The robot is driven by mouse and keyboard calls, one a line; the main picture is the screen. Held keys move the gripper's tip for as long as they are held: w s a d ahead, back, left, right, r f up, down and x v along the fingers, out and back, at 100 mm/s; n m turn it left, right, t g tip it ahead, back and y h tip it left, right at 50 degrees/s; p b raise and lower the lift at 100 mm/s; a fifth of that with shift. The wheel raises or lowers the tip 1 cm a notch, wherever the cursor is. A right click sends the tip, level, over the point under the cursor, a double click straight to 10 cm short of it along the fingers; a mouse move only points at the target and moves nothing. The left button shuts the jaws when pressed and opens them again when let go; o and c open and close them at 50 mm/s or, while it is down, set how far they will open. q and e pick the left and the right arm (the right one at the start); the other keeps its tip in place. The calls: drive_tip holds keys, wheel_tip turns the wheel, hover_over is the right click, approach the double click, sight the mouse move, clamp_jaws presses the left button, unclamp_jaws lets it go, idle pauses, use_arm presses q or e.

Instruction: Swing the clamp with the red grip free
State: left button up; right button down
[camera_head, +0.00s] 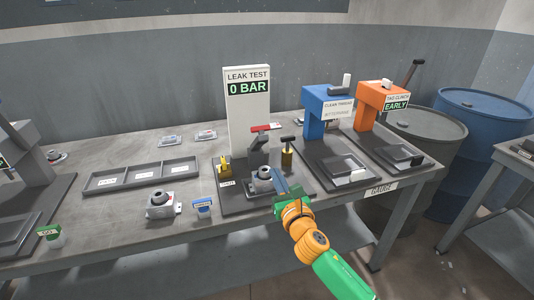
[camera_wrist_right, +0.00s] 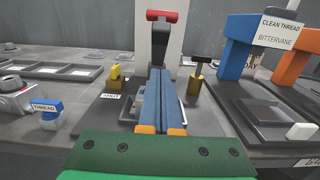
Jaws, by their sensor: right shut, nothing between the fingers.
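The clamp's red grip (camera_head: 261,128) sits atop a dark lever in front of the white leak test panel (camera_head: 247,110). In the right wrist view the red grip (camera_wrist_right: 162,15) is at top centre, ahead of my fingers. My right gripper (camera_head: 277,173) is shut and empty, its blue fingers pointing toward the clamp from the front. The fingertips (camera_wrist_right: 161,72) appear below the grip in the wrist view; I cannot tell whether they touch the clamp. A grey round casting (camera_head: 262,184) sits on the dark base, just left of the fingers, partly hidden in the wrist view. My left gripper is not in view.
A yellow block (camera_head: 224,165) and a brass post with a dark T-handle (camera_head: 287,155) flank the clamp. Blue (camera_head: 326,110) and orange (camera_head: 378,105) stations stand right. A tray (camera_head: 142,176), another casting (camera_head: 160,205) and a blue-topped tag (camera_head: 203,206) lie left.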

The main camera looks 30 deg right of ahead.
approach(263, 143)
wheel_tip(263, 143, down, 2)
drive_tip(key=w, duration=0.3)
drive_tip(key=shift+w+d+r+p, duration=0.25)
drive_tip(key=shift+w+r, duration=0.1)
drive_tip(key=shift+r, duration=0.2)
drive_tip(key=shift+w+d+r+p, duration=0.25)
drive_tip(key=shift+w+r, duration=0.1)
drive_tip(key=shift+r, duration=0.25)
drive_tip(key=shift+w+r, duration=0.25)
drive_tip(key=shift+w, duration=0.1)
